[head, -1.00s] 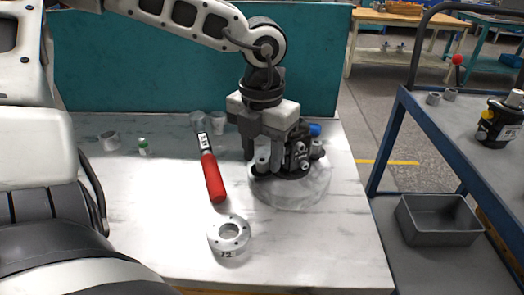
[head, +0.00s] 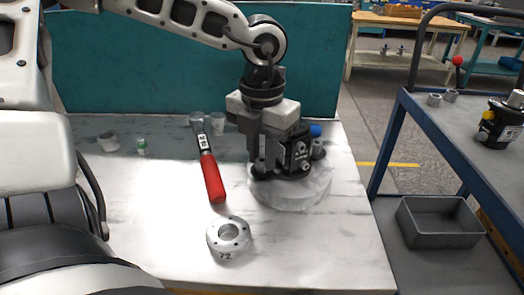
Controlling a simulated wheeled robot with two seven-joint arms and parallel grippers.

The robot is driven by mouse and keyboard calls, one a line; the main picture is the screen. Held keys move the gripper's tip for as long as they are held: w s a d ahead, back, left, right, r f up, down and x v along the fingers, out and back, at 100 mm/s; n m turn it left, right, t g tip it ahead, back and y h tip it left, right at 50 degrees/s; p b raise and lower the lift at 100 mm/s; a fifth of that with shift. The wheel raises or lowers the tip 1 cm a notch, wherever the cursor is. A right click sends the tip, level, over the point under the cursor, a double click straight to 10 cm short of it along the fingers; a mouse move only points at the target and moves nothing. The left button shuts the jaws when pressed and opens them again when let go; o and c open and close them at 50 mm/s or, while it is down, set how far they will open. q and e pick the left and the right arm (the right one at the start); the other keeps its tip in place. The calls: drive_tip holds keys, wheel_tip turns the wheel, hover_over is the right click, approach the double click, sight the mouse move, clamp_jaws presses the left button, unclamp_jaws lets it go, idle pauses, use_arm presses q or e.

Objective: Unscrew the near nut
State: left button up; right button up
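The hydraulic motor (head: 298,154), black with a blue cap, sits on a round pale base (head: 290,192) on the right of the white table. My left gripper (head: 264,158) points straight down at the motor's near left side. Its fingers are low, around the spot of the near nut. The fingers largely hide the nut, and I cannot tell whether they are closed on it. Another nut (head: 318,149) stands at the motor's right side. My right gripper is out of view.
A red-handled wrench (head: 212,178) lies left of the motor. A metal ring marked 72 (head: 229,238) lies in front. Small metal parts (head: 108,141) are at the back left. A blue cart (head: 420,125) with a grey bin (head: 440,221) stands to the right.

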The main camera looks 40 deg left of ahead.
use_arm(q)
drive_tip(key=shift+c, duration=0.6)
drive_tip(key=o, duration=0.7)
drive_tip(key=shift+c, duration=0.2)
drive_tip(key=shift+b, duration=0.45)
drive_tip(key=shift+f+m, duration=0.1)
drive_tip(key=shift+m, duration=0.8)
drive_tip(key=m+b, duration=0.1)
drive_tip(key=m, duration=0.7)
drive_tip(key=shift+m, duration=0.3)
